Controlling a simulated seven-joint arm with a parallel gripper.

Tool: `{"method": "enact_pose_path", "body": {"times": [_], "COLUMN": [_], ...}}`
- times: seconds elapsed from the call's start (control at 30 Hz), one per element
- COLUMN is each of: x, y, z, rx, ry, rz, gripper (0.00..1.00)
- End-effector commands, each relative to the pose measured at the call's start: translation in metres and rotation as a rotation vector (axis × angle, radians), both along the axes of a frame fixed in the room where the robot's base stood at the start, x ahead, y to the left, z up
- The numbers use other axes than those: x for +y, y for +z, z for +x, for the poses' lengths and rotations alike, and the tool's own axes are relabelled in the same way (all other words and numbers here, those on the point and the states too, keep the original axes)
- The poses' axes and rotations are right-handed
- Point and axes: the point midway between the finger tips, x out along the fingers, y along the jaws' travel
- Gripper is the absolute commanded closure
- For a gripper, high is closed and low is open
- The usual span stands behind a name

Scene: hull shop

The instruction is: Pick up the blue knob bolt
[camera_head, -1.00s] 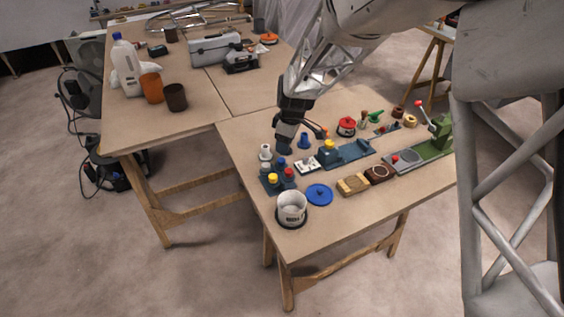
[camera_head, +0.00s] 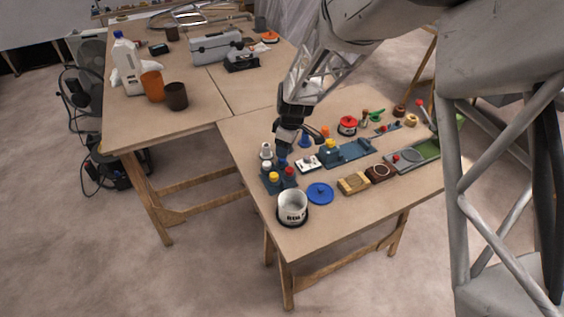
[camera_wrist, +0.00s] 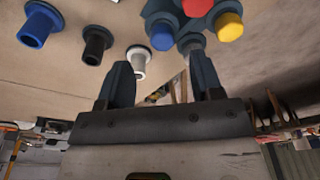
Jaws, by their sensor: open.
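The blue knob bolt (camera_head: 282,163) stands in a small dark-blue rack at the near left of the front table, beside red, yellow and white knobs. In the wrist view its blue hexagonal head (camera_wrist: 163,36) is beyond the fingertips, between their lines. The red (camera_wrist: 197,7) and yellow (camera_wrist: 229,27) heads lie to its right. My gripper (camera_wrist: 162,72) is open, with nothing between its fingers. In the head view my gripper (camera_head: 284,147) is just above and behind the rack, apart from the bolt as far as I can tell.
Flanged blue (camera_wrist: 37,25), black (camera_wrist: 97,45) and white (camera_wrist: 138,60) pieces stand close to the rack. A blue fixture (camera_head: 348,151) is to the right.

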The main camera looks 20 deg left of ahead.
Motion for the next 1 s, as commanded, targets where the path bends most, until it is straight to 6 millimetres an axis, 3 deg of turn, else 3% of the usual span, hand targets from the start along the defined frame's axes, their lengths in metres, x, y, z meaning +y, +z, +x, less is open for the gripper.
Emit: {"method": "enact_pose_path", "body": {"times": [0.53,1.0], "x": [0.009,0.009], "y": [-0.046,-0.051], "z": [-0.003,-0.003], "rx": [0.001,0.0], "ry": [0.001,0.0], "rz": [-0.001,0.0], "gripper": [0.4,0.4]}}
